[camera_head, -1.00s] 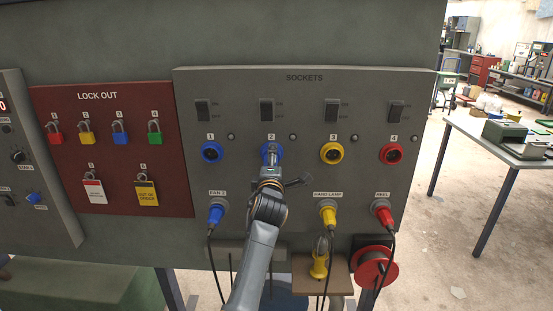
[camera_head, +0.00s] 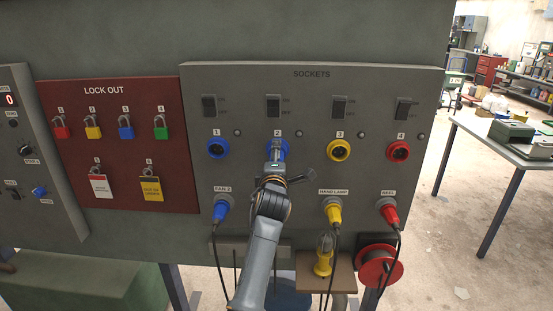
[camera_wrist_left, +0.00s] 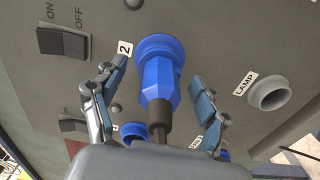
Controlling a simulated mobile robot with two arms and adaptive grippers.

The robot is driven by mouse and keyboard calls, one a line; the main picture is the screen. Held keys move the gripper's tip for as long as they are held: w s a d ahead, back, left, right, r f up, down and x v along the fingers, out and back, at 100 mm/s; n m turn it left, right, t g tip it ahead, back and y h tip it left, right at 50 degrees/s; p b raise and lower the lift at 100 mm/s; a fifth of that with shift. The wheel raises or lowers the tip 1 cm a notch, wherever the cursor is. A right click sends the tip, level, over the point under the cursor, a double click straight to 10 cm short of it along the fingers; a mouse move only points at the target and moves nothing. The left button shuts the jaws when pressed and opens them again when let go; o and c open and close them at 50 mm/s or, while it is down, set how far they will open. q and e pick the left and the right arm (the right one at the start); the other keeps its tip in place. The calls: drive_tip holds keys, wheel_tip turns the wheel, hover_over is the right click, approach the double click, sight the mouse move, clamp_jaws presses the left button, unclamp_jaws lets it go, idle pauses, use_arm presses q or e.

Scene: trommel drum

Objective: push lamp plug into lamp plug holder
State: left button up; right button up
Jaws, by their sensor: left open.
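The lamp plug (camera_wrist_left: 158,82) is blue with a dark cable end. It sits in blue socket 2 (camera_wrist_left: 160,45); the socket also shows in the head view (camera_head: 284,147), partly covered by my gripper. My left gripper (camera_wrist_left: 158,76) is open, with one finger on each side of the plug and gaps visible between. In the head view my left gripper (camera_head: 275,152) is in front of socket 2. The lamp plug holder (camera_wrist_left: 270,92) is a grey round cup beside the LAMP label, empty in the wrist view. My arm hides it in the head view. My right gripper is not in view.
Sockets 1 (camera_head: 217,148), 3 (camera_head: 339,150) and 4 (camera_head: 398,152) are empty. The blue fan plug (camera_head: 221,210), yellow hand lamp plug (camera_head: 333,211) and red reel plug (camera_head: 388,212) sit in lower holders with hanging cables. A red cable reel (camera_head: 379,267) is below.

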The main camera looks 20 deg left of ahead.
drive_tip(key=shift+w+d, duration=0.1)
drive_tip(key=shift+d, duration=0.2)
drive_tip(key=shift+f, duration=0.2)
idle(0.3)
